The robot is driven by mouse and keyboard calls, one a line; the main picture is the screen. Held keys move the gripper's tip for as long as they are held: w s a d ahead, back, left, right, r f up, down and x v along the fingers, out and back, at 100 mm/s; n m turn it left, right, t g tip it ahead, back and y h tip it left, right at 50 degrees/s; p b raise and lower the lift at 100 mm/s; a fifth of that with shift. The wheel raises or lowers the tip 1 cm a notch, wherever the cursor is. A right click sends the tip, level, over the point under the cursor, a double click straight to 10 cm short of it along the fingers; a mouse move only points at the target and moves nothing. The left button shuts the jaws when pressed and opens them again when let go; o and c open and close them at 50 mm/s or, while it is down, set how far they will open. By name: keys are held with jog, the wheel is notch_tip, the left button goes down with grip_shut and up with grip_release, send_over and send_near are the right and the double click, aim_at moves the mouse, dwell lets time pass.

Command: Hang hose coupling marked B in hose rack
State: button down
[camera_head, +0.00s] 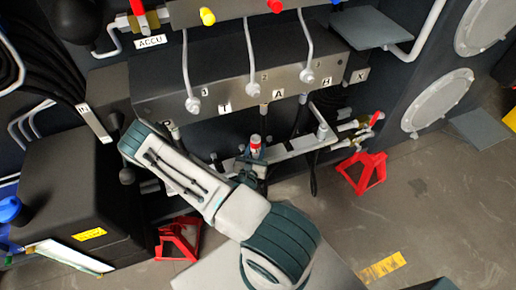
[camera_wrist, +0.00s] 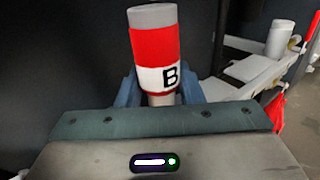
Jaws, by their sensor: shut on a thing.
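The hose coupling marked B (camera_wrist: 155,45) stands upright in the wrist view, with a grey top, a red band and a white band with a black B. My gripper (camera_wrist: 160,92) is shut on its lower part; the blue-grey fingers show on both sides. In the head view the coupling (camera_head: 255,147) shows as a small red and white piece, and my gripper (camera_head: 256,168) is partly hidden by my arm. A pale rail (camera_head: 297,148), which looks like the hose rack, runs beside it; it also shows at right in the wrist view (camera_wrist: 252,80). The coupling's lower end and hose are hidden.
A grey cylinder (camera_head: 321,131) stands on the rail's right part. A metal valve block (camera_head: 235,82) with lettered plates overhangs behind. Red stands (camera_head: 364,172) are on the floor to the right and left (camera_head: 178,240). A black box (camera_head: 65,190) is at left.

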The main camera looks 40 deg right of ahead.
aim_at(256, 156)
jog(key=shift+a+f, duration=0.1)
jog(key=shift+f, duration=0.1)
jog(key=shift+f+b, duration=0.35)
jog(key=shift+s+f+b, duration=0.2)
jog(key=shift+f+b, duration=0.75)
jog(key=shift+f, duration=0.35)
jog(key=c, duration=0.9)
grip_release()
